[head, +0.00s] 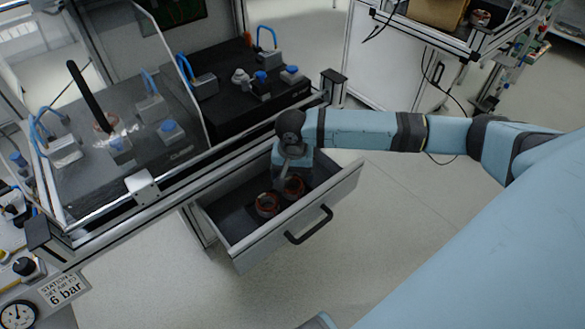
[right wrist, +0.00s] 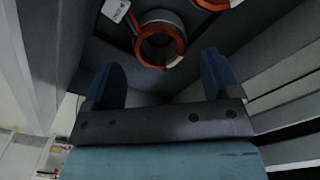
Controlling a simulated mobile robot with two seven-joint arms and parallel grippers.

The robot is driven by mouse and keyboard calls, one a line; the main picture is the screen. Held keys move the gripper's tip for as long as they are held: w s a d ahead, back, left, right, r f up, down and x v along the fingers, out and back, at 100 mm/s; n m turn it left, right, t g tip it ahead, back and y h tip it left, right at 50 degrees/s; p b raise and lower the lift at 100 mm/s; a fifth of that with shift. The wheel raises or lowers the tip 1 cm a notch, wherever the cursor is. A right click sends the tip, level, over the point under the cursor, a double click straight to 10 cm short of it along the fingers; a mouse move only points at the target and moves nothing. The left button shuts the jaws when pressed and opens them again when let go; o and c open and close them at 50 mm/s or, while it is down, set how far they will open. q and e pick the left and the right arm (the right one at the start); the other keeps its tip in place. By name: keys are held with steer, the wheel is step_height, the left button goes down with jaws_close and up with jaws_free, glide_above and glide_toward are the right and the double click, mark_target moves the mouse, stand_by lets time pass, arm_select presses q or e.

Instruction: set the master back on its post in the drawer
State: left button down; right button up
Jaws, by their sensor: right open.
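Two stators, dark rings with orange copper windings, are in the open drawer (head: 232,226): one nearer the front left (head: 267,204), one beside it to the right (head: 292,187). I cannot tell which is the master, and no post is visible. My right gripper (head: 291,176) is over the back right part of the drawer, close to the right stator. In the right wrist view its fingers (right wrist: 162,82) are open with nothing between them. One stator (right wrist: 160,42) is just beyond the fingertips; another (right wrist: 213,3) is cut off at the top edge. My left gripper is not in view.
A white tag (right wrist: 115,9) lies beside the nearer stator. The drawer's black handle (head: 309,226) faces the open floor. Above stands a test bench with a clear screen (head: 168,75), blue-handled fixtures (head: 203,82) and a black plate. A pressure gauge (head: 18,314) is at lower left.

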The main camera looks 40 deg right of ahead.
steer(key=shift+r, duration=0.15)
steer(key=o, duration=0.3)
steer(key=shift+o, duration=0.2)
steer(key=shift+r, duration=0.25)
arm_select(q)
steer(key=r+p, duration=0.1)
steer(key=p, duration=0.1)
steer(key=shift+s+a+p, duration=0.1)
steer(key=shift+p, duration=0.3)
arm_select(e)
step_height(320, 180, up, 13)
steer(key=shift+r, duration=0.2)
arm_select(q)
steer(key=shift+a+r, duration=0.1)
arm_select(e)
steer(key=shift+f, duration=0.1)
